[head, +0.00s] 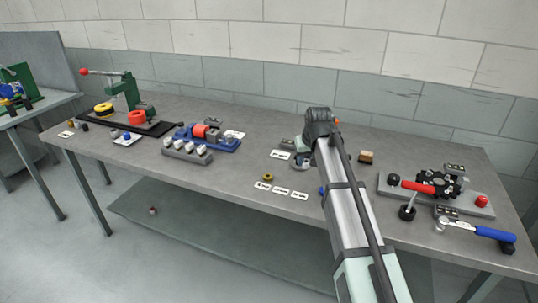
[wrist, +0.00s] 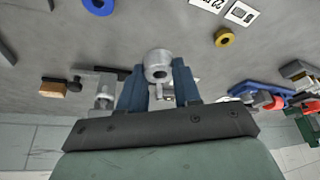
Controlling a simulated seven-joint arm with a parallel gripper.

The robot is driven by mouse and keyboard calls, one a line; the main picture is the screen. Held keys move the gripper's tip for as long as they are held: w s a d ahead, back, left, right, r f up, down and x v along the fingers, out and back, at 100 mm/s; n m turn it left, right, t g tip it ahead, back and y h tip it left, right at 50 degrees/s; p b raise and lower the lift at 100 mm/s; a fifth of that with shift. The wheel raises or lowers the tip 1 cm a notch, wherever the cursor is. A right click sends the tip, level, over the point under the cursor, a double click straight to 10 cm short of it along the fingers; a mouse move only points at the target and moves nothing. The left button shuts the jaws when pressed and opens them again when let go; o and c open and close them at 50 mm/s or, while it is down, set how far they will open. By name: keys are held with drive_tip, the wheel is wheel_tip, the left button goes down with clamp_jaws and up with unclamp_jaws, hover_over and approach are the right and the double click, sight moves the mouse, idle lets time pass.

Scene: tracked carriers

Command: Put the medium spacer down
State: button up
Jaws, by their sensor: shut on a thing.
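In the wrist view my gripper (wrist: 158,78) is shut on a silver, round spacer (wrist: 157,64) with a dark hole in its end. The spacer sits between the two blue fingertips. I take it for the medium spacer; no mark on it shows its size. I cannot tell whether it touches the table. In the head view my arm hides most of the gripper. A brass ring (head: 267,177) lies apart on the table, also in the wrist view (wrist: 224,37). A blue ring (wrist: 98,4) lies at the wrist view's top edge, partly cut off.
Three white label cards (head: 281,191) lie along the table's front edge. A wooden-topped block (head: 366,157) stands right of my arm. A blue fixture (head: 222,143) and green press (head: 128,95) stand left.

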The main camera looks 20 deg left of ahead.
sight(302, 186)
drive_tip(key=shift+f, duration=4.8)
drive_tip(key=shift+f, duration=0.15)
drive_tip(key=o, duration=1.1)
drive_tip(key=v, duration=1.2)
